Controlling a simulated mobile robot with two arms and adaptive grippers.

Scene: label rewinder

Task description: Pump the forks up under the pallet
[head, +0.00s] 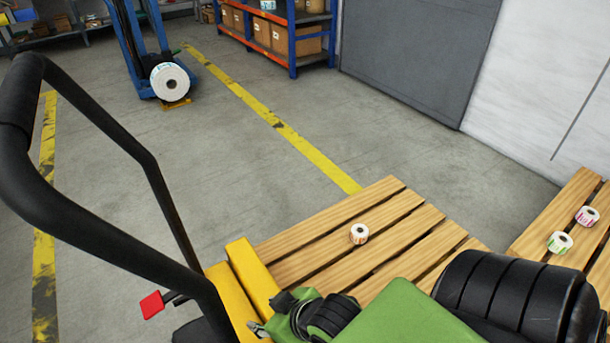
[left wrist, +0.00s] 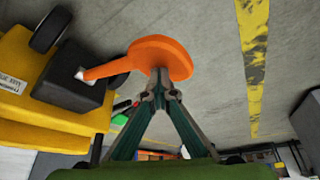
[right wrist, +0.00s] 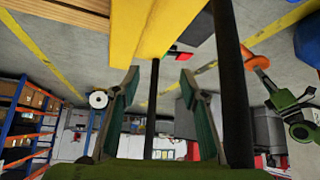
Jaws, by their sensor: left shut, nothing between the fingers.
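The pallet truck shows its yellow body (head: 230,290) and black loop handle (head: 95,220) in the head view. Its forks are hidden. A slatted wooden pallet (head: 400,222) lies in front of it. An orange pedal (left wrist: 160,57) on a black block fills the top of the left wrist view. My left gripper (left wrist: 160,80) is shut and empty, its tips at the pedal's edge; I cannot tell whether they touch. My right gripper (right wrist: 158,78) is open near the yellow body, with a thin black bar (right wrist: 152,120) of the handle seen between its fingers.
A red pedal (head: 152,304) sticks out left of the body. A small label roll (head: 359,234) stands on the pallet. A second pallet (head: 530,235) with two rolls is at right. A blue lift (head: 135,45) with a white roll stands behind. Grey floor is clear between.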

